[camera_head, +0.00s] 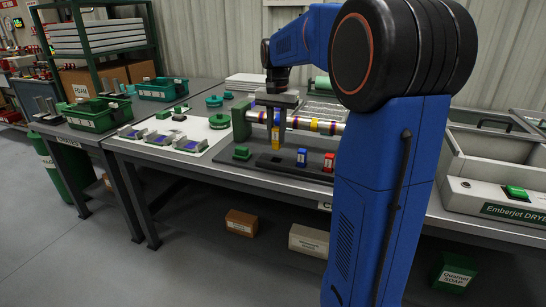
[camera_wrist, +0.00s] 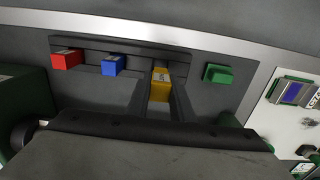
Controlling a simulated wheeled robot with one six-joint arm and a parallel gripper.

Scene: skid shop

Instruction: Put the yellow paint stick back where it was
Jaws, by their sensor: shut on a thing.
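The yellow paint stick (camera_head: 276,139) is upright between the fingers of my gripper (camera_head: 275,130), which is shut on it. In the wrist view the stick (camera_wrist: 160,88) shows between the two fingers (camera_wrist: 161,100), in line with the dark rack (camera_wrist: 135,58). It looks higher than the blue paint stick (camera_head: 301,157) and the red paint stick (camera_head: 328,162), which stand in the rack to its right in the head view. Whether its lower end is in a slot or above it, I cannot tell.
A green block (camera_head: 242,153) lies left of the rack. A horizontal shaft with coloured bands (camera_head: 315,125) runs close behind my gripper, with a green stand (camera_head: 241,122) at its left end. A white mat (camera_head: 160,150) with several devices lies further left. A grey dryer (camera_head: 490,165) stands right.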

